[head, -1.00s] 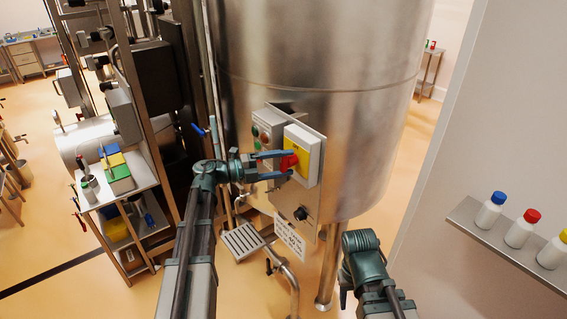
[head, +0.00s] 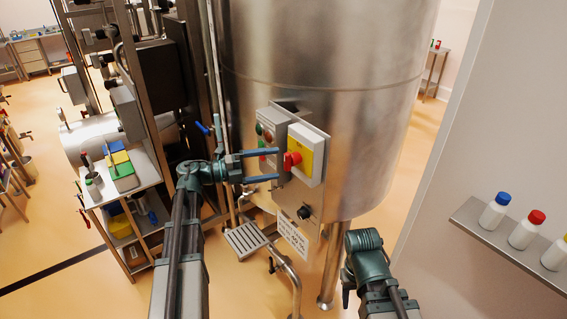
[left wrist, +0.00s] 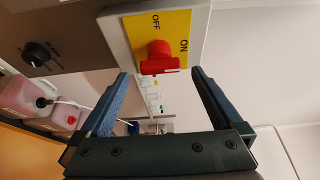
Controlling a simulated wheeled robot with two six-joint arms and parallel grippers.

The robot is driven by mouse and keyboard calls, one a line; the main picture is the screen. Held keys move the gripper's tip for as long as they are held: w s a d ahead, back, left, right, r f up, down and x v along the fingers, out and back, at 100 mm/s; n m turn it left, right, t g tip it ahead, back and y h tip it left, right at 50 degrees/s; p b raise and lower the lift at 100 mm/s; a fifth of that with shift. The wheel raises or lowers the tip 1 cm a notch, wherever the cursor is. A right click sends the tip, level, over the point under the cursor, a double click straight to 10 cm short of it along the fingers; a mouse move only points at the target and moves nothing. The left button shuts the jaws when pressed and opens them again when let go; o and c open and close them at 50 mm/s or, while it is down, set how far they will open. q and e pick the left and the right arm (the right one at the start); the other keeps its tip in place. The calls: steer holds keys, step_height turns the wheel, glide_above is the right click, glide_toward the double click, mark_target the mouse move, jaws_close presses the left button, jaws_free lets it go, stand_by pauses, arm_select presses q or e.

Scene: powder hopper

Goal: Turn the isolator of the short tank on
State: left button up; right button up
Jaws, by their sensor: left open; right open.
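The isolator is a pale box with a yellow plate (head: 307,158) and a red knob (head: 291,160), fixed to a panel on a large steel tank (head: 320,90). In the left wrist view the red knob (left wrist: 158,58) sits on the plate, which is marked OFF and ON; the view is rotated and its bar lies near the ON mark. My left gripper (head: 278,165) is open and empty, its fingertips just short of the knob and apart from it. My right gripper (head: 346,296) is low, right of the panel; its fingers are mostly hidden.
Beside the isolator is a box with red and green buttons (head: 265,135); below is a black dial (head: 304,212). A blue-handled valve (head: 202,128) and pipes stand left. A shelf with capped bottles (head: 494,211) is at the right.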

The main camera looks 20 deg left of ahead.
arm_select(q)
steer(key=v, duration=0.8)
steer(key=shift+a, duration=0.2)
steer(key=shift+s, duration=0.1)
